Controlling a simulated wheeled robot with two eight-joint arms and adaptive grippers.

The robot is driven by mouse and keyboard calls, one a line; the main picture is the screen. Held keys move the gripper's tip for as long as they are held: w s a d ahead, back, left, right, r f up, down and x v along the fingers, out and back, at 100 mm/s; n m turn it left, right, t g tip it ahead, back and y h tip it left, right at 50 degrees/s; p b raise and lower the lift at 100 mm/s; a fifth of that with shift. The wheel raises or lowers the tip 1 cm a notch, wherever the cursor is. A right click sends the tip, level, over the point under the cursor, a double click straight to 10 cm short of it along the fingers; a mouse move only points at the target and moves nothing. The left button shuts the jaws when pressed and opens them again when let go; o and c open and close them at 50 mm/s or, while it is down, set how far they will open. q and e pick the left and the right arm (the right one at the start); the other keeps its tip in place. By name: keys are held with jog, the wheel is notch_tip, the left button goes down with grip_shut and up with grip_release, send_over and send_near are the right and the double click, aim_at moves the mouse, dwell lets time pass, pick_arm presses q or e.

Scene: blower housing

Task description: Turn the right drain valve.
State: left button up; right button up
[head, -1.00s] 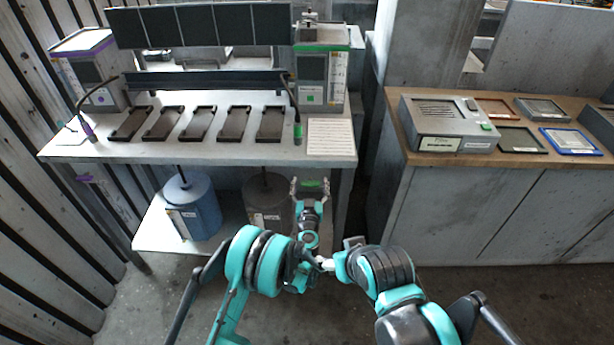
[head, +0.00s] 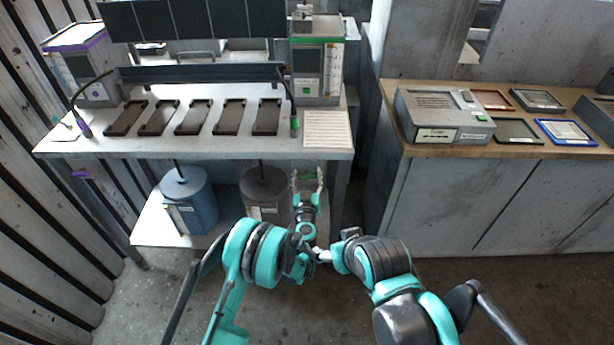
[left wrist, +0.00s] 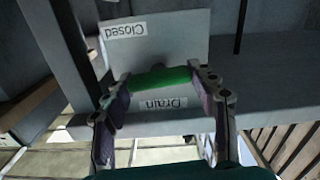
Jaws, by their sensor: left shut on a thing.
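The right drain valve's green handle (head: 307,175) is under the right end of the workbench, below the green-trimmed unit. In the left wrist view the green handle (left wrist: 162,78) lies crosswise in front of a grey plate. My right gripper cannot be made out in these views.
A dark grey drum (head: 264,194) stands just left of my left gripper, with a blue drum (head: 189,200) farther left on the lower shelf. The workbench (head: 170,148) overhangs them. A wooden-topped cabinet (head: 450,200) stands right, with bare floor between.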

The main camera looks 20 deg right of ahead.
pick_arm(q)
jog(key=n, duration=0.7)
jog(key=shift+w+a, duration=0.1)
jog(key=shift+a, duration=0.05)
jog(key=n, duration=0.3)
jog(key=shift+a+f+n, duration=0.1)
jog(key=shift+n, duration=0.2)
jog(key=shift+f+n, duration=0.1)
jog(key=shift+n, duration=1.8)
jog(key=o, duration=1.2)
jog(key=shift+c, duration=0.2)
